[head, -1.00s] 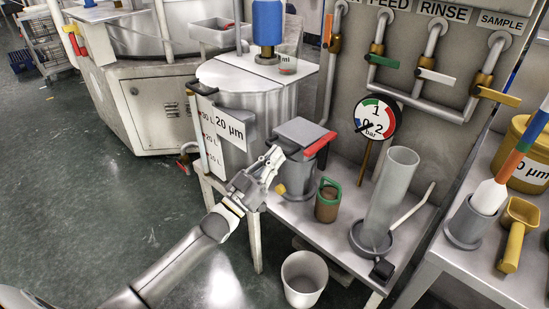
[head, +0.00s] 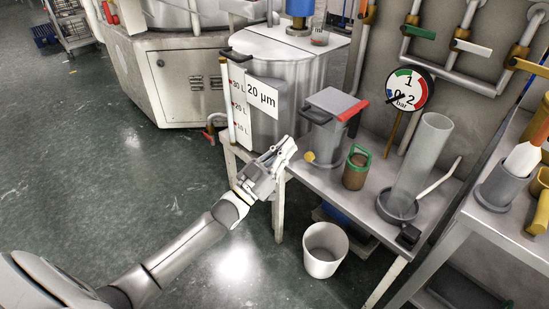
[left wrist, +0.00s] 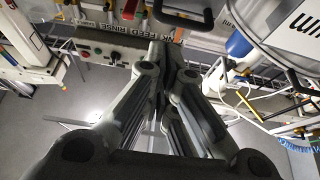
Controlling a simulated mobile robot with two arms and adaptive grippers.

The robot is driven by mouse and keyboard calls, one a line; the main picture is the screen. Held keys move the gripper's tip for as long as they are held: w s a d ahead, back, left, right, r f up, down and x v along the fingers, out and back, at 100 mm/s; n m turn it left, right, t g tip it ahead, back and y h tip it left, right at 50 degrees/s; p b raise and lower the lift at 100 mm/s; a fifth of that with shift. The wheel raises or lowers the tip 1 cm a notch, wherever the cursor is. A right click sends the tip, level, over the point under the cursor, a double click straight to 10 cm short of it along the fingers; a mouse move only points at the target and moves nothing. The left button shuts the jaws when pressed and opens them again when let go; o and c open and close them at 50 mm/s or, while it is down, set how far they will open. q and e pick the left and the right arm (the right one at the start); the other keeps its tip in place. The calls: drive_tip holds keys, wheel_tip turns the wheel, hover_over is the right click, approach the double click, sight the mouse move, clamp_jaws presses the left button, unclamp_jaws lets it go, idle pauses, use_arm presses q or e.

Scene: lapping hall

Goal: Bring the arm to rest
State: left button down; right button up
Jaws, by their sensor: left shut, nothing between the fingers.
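My left arm (head: 170,262) reaches in from the lower left. Its gripper (head: 286,148) is shut and empty, in front of the bench's left end, left of the grey box with the red handle. The shut fingers also show in the left wrist view (left wrist: 165,65), with nothing between them. My right gripper is not in view.
The bench (head: 345,197) holds a grey box with a red handle (head: 332,112), a green-handled brown pot (head: 357,168) and a clear cylinder (head: 422,160). A tank (head: 285,75) stands behind. A white bucket (head: 325,249) is on the floor. Floor at left (head: 80,170) is clear.

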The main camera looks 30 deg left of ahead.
use_arm(q)
drive_tip(key=shift+s+a+f, duration=0.1)
drive_tip(key=shift+s+f, duration=0.1)
drive_tip(key=shift+s, duration=0.1)
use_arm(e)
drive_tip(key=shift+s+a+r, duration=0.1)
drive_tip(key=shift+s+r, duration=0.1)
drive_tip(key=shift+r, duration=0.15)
